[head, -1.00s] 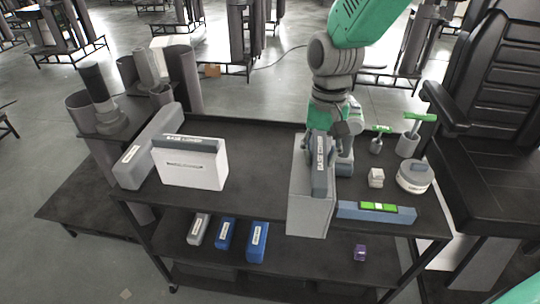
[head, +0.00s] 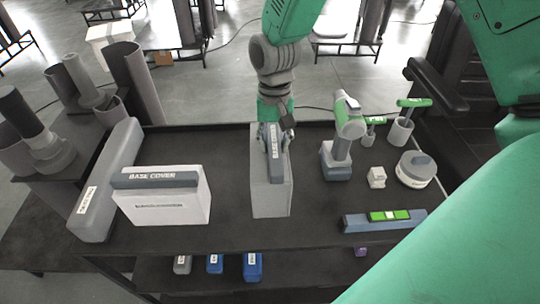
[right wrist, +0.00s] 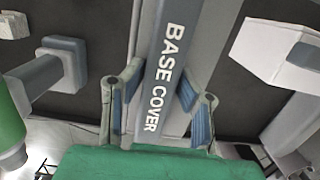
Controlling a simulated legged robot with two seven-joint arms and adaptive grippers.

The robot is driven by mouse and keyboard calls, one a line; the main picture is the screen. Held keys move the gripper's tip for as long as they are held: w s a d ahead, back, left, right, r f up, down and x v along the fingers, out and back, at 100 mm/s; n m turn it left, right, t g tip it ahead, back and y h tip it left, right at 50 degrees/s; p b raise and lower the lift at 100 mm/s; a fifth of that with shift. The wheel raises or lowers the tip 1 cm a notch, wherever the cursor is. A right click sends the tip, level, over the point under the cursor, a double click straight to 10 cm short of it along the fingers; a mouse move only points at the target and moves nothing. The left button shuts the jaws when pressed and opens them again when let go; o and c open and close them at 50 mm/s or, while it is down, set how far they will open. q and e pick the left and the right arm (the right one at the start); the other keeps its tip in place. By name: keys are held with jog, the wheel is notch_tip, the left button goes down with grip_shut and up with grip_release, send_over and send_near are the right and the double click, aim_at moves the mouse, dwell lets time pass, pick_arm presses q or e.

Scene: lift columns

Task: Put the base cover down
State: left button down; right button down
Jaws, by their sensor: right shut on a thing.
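My right gripper (head: 276,132) is shut on the dark grip bar of a grey base cover (head: 271,192). The cover is upright, end-on to the head view, over the middle of the black cart top. I cannot tell whether its bottom touches the cart top. In the right wrist view my gripper's fingers (right wrist: 158,110) stand on both sides of the bar lettered BASE COVER (right wrist: 165,65). A second, white base cover (head: 165,207) with a grey bar stands to the left on the cart. My left gripper is not in view.
A long grey box (head: 107,185) lies at the cart's left. To the right stand a green and grey drill (head: 338,160), a small white block (head: 377,177), a round container (head: 416,170) and a level (head: 383,220). The lower shelf holds blue boxes (head: 253,266).

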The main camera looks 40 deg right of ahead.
jog(key=f, duration=0.1)
jog(key=a+f, duration=0.1)
jog(key=f, duration=0.2)
jog(key=shift+w+a, duration=0.1)
jog(key=shift+a, duration=0.15)
jog(key=c, duration=1.3)
grip_release()
jog(key=shift+d+f, duration=0.15)
jog(key=shift+o, duration=0.4)
jog(key=shift+d+f, duration=0.15)
jog(key=shift+d, duration=0.65)
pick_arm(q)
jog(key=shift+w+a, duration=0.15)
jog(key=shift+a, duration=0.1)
pick_arm(e)
jog(key=shift+a, duration=0.7)
jog(key=shift+d, duration=0.1)
